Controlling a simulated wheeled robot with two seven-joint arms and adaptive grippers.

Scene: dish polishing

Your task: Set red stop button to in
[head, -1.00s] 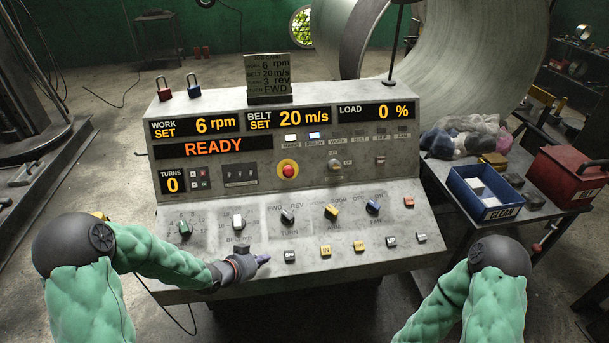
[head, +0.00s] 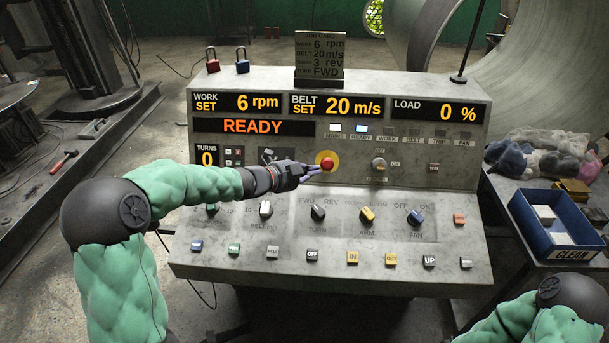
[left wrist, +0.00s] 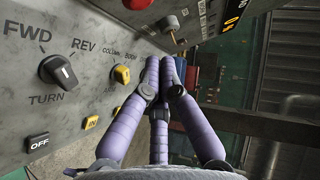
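The red stop button (head: 327,164) sits on a round yellow base in the middle of the console's upright panel. How far it stands out is hard to tell. My left gripper (head: 313,170) has its purple fingertips just left of the red cap, over the yellow base's edge. Contact cannot be told. In the left wrist view the fingers (left wrist: 162,72) are drawn together with nothing between them; a red round part, seemingly the stop button (left wrist: 138,4), is cut by the top edge. My right gripper is out of view; only my right arm shows.
The console (head: 230,255) has a sloped lower face with knobs, including the TURN knob (head: 318,213), and a row of small buttons. A key switch (head: 379,164) is right of the stop button. A blue bin (head: 550,235) stands on a side table at right.

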